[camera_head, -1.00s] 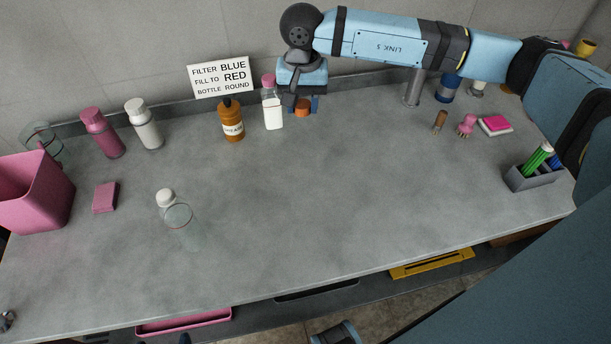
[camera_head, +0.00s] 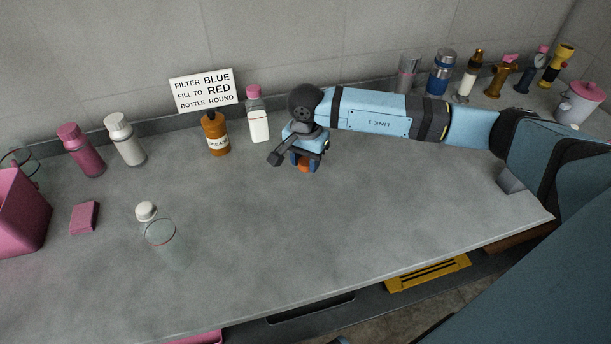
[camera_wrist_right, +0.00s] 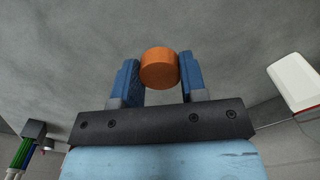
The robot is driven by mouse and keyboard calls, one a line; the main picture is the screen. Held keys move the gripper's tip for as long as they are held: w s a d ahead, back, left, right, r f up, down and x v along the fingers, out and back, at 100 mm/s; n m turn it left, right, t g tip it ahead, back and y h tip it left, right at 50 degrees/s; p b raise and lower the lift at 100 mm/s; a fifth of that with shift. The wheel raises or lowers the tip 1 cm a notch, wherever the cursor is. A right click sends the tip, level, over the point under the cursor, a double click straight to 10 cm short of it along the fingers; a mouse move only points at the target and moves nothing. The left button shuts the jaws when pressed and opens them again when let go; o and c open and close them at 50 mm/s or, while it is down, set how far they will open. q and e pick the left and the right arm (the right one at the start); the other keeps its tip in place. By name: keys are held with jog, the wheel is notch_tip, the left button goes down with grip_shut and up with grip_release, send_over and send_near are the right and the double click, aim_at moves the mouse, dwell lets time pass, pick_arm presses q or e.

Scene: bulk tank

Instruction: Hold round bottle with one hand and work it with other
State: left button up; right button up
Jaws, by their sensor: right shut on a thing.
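My right gripper (camera_head: 306,162) is shut on a small orange cylinder (camera_wrist_right: 159,68), held between the two blue fingers in the wrist view. In the head view the orange cylinder (camera_head: 304,163) shows only in part below the gripper, over the middle back of the counter. I cannot tell if it touches the counter. A clear round vessel (camera_head: 160,232) stands at the front left, with a white cap (camera_head: 145,211) just behind it; I cannot tell if they are joined. I cannot tell which item is the round bottle. My left gripper is not in view.
A brown labelled bottle (camera_head: 216,135) and a pink-capped bottle (camera_head: 259,118) stand by the sign (camera_head: 205,90). Pink (camera_head: 80,150) and white (camera_head: 125,139) bottles, a pink block (camera_head: 85,217) and a pink bin (camera_head: 20,215) are at left. The counter's front middle is clear.

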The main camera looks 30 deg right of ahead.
aim_at(306, 183)
jog(key=shift+f, duration=3)
jog(key=shift+f, duration=0.1)
jog(key=o, duration=1)
notch_tip(306, 183, up, 12)
jog(key=shift+r, duration=0.15)
